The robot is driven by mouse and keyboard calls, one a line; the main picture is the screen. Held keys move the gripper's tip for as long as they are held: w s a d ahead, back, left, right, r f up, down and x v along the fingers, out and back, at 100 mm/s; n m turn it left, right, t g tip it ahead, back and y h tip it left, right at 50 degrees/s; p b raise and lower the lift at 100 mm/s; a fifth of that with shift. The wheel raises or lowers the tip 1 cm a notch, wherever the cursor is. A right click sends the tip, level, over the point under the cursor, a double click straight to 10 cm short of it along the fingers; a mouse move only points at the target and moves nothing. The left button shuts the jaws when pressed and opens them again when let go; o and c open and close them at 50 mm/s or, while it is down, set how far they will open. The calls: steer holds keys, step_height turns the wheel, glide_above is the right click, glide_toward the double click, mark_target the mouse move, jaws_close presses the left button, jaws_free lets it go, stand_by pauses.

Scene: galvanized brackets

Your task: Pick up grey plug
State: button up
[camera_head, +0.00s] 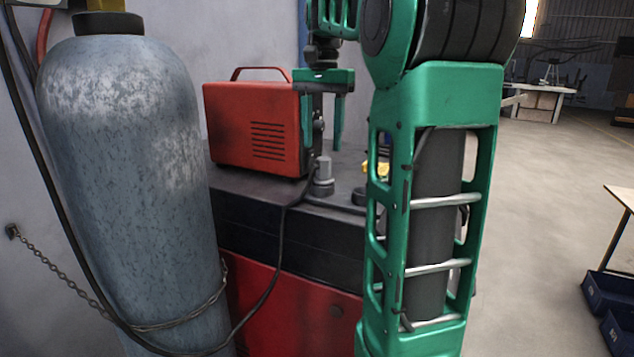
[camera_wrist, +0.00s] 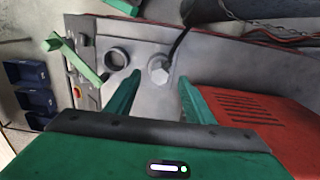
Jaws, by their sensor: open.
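The grey plug (camera_head: 322,178), with a hex-shaped top on a wider round base, stands upright on the dark cabinet top (camera_head: 345,170). My gripper (camera_head: 323,146) is open above it, its two green fingers pointing down. In the wrist view the plug (camera_wrist: 159,70) shows between the two fingertips (camera_wrist: 159,77), with a gap on each side. I cannot tell how far the tips are above the plug. Nothing is held.
A red machine (camera_head: 254,127) with a handle stands close by at left. A dark ring (camera_wrist: 117,57) lies beside the plug. A black cable (camera_head: 277,250) runs past the plug toward the tall gas cylinder (camera_head: 125,190). Blue bins (camera_wrist: 35,101) stand beyond the cabinet.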

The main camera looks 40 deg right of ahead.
mark_target(323, 159)
steer(key=shift+w+d+f, duration=0.1)
steer(key=shift+f, duration=1.65)
steer(key=shift+d+f, duration=0.1)
steer(key=shift+f, duration=1.6)
jaws_close()
